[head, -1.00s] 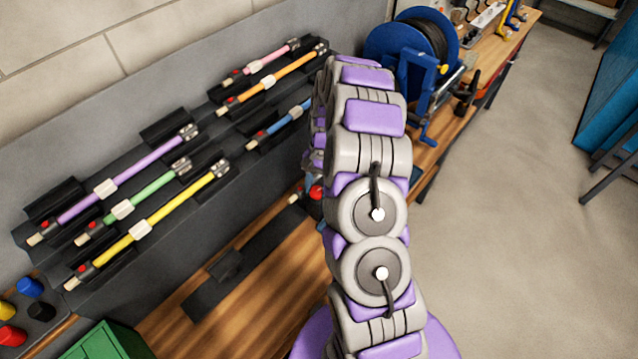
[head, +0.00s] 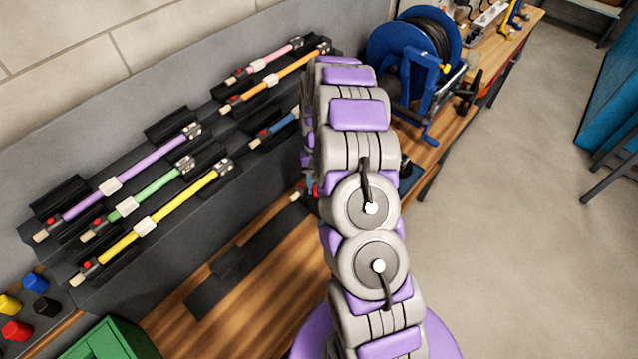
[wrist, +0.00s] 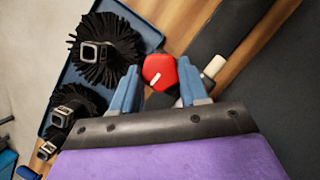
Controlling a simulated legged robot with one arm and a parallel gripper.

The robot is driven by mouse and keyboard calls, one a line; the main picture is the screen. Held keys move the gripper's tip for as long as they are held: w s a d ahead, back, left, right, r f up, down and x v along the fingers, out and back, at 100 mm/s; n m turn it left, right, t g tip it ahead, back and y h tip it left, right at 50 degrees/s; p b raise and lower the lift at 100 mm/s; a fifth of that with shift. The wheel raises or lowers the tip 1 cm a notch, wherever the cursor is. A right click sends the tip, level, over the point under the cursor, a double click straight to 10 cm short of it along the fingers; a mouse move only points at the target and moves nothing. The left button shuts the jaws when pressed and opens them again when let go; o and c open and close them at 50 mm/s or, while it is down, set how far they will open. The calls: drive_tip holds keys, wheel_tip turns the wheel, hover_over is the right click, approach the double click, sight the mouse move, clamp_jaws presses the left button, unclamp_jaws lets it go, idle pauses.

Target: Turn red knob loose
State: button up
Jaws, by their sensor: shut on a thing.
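The red knob (wrist: 158,70) is a rounded red cap with a white mark on its face. In the wrist view it sits between the blue fingertips of my gripper (wrist: 158,82), which is shut on it. A cream-coloured stub (wrist: 215,66) shows just right of the fingers. In the head view only a small bit of red (head: 315,190) shows beside my arm, which hides the gripper and most of the work area.
A blue tray (wrist: 139,21) with several black square-holed brushes (wrist: 106,47) lies beside the gripper. Coloured rods, including a yellow one (head: 190,204), rest on a dark rack at left. A blue cable reel (head: 392,45) stands behind. Wooden bench (head: 250,312) shows in front.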

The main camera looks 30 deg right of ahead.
drive_tip(key=o, duration=1)
drive_tip(key=p+v, duration=0.1)
drive_tip(key=v, duration=1.6)
drive_tip(key=shift+r, duration=0.1)
drive_tip(key=shift+d, duration=0.1)
